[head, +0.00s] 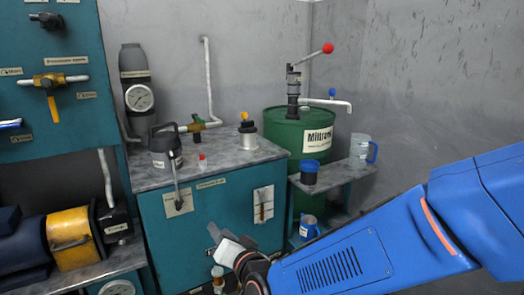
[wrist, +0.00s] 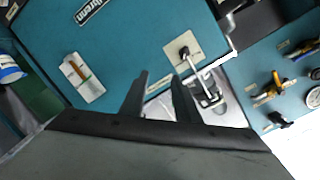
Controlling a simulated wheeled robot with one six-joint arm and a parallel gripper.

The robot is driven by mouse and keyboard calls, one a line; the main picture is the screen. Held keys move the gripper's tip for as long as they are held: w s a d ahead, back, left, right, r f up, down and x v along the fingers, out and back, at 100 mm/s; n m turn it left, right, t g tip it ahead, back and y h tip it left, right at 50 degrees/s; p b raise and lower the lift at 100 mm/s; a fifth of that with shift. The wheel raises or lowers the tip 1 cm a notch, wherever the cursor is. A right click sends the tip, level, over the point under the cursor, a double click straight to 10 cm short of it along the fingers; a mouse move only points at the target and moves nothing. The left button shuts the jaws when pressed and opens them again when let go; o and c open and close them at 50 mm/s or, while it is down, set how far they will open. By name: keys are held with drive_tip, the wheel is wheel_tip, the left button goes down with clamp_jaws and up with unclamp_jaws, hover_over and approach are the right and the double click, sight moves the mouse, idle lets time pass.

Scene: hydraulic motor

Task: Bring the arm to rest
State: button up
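My blue arm reaches in from the right in the head view. My gripper (head: 214,238) is in front of the teal cabinet (head: 182,245), near its lower front. In the wrist view my gripper (wrist: 160,76) shows two dark fingers standing apart. Nothing is visibly held between them; the cabinet front and a pale surface show behind. The cabinet (wrist: 130,50) appears tilted in this view. I cannot tell the exact distance from the fingers to the cabinet.
A green drum (head: 285,130) with a red-knobbed hand pump stands behind a small side table (head: 340,175) holding a clear jug (head: 360,150) and a dark cup (head: 309,172). A teal valve panel (head: 60,115) and a yellow-and-blue motor (head: 70,235) are at left. Small bottles (head: 217,278) stand below my gripper.

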drive_tip(key=s+d+n+g+h, duration=0.25)
drive_tip(key=d+g+h, duration=0.2)
drive_tip(key=d, duration=1.85)
drive_tip(key=s+d+f+g+h, duration=0.1)
drive_tip(key=s+d+g+h, duration=0.3)
drive_tip(key=s+d, duration=1.2)
drive_tip(key=shift+s+d+f, duration=0.15)
drive_tip(key=shift+d+f, duration=0.25)
drive_tip(key=shift+d, duration=0.55)
drive_tip(key=shift+m, duration=0.25)
drive_tip(key=shift+c, duration=0.2)
